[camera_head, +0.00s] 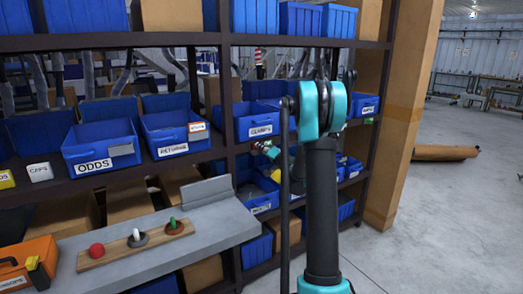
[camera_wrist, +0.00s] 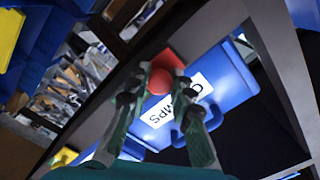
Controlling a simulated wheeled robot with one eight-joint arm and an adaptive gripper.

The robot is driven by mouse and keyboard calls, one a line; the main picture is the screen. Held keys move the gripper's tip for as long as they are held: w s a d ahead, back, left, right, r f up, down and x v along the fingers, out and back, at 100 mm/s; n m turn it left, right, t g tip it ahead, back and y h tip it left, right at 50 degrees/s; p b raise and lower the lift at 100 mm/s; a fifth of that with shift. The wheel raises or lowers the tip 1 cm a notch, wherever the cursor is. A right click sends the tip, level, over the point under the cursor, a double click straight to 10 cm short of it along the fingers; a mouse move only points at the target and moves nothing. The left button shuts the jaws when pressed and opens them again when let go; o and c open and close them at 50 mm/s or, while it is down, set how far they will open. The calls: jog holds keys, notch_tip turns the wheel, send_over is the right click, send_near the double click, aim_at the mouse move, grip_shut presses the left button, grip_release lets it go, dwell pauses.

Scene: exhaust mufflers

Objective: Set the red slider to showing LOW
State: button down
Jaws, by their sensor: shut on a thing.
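In the wrist view, a round red knob (camera_wrist: 160,80) sits between the two fingertips of my gripper (camera_wrist: 160,84). A flat red piece (camera_wrist: 170,58) shows just behind the knob. I take these to be the red slider. My gripper is shut on the knob, in front of the blue CLAMPS bin (camera_wrist: 205,85). In the head view, my gripper (camera_head: 266,149) is at the shelf just below the CLAMPS bin (camera_head: 262,127), and a small bit of red shows at its tip. No LOW marking is readable in either view.
Blue bins, including the ODDS bin (camera_head: 101,147), fill the dark shelving. A grey counter (camera_head: 180,255) at lower left carries a wooden board (camera_head: 120,252) with a red ball and pegs. An orange toolbox (camera_head: 27,262) is at lower left.

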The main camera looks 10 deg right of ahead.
aim_at(269, 143)
jog(key=d, duration=0.2)
jog(key=w+d, duration=0.1)
jog(key=d, duration=0.1)
jog(key=w+d, duration=0.1)
jog(key=d, duration=0.1)
jog(key=shift+w+d, duration=0.15)
jog(key=c, duration=1.3)
grip_release()
jog(key=v, duration=1.2)
